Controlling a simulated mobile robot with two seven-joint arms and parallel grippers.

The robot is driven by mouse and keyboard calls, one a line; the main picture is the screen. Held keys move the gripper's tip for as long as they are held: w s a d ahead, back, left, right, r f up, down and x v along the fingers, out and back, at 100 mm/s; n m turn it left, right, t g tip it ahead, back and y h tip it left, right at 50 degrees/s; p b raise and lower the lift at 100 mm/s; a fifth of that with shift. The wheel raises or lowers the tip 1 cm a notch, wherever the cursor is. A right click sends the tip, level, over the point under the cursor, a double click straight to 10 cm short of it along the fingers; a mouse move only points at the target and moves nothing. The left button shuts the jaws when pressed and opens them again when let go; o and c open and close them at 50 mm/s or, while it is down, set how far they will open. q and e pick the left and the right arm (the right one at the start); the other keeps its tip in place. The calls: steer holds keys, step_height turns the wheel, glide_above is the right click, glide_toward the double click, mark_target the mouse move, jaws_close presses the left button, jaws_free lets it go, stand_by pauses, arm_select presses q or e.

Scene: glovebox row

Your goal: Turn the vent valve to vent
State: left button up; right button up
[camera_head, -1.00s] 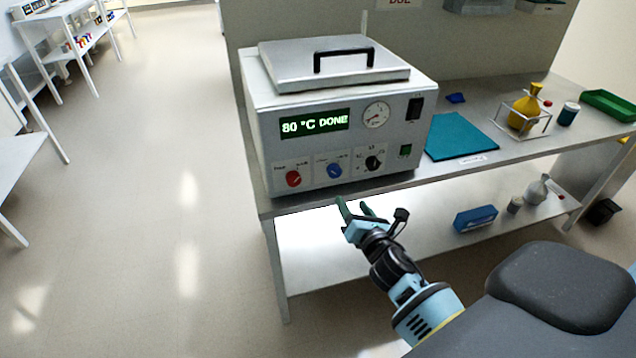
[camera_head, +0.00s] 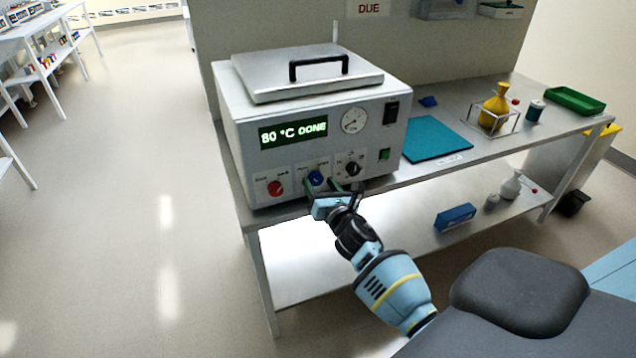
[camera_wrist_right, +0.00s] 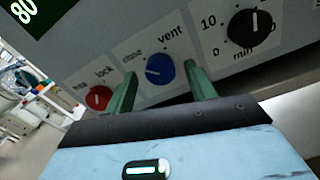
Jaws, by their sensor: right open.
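The vent valve is a blue knob (camera_head: 316,178) on the front of the grey oven (camera_head: 250,165), between a red knob (camera_head: 276,188) and a black knob (camera_head: 352,168). In the right wrist view the blue knob (camera_wrist_right: 160,69) has a label reading "vent" at its upper right and another word at its upper left. Its white pointer mark is turned to the left, away from "vent". My right gripper (camera_head: 322,188) is open, its green fingers (camera_wrist_right: 161,88) on either side of the blue knob in the picture. I cannot tell whether they touch it. My left gripper is not in view.
The oven stands on a metal bench with a lower shelf. Its display (camera_head: 293,132) reads "80 °C DONE". To its right are a teal mat (camera_head: 436,139), a yellow flask (camera_head: 495,108) in a wire frame and a green tray (camera_head: 575,100). A blue box (camera_head: 455,217) is on the shelf.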

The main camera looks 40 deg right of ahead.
steer(key=shift+x, duration=0.85)
steer(key=shift+c, duration=0.8)
steer(key=c, duration=0.8)
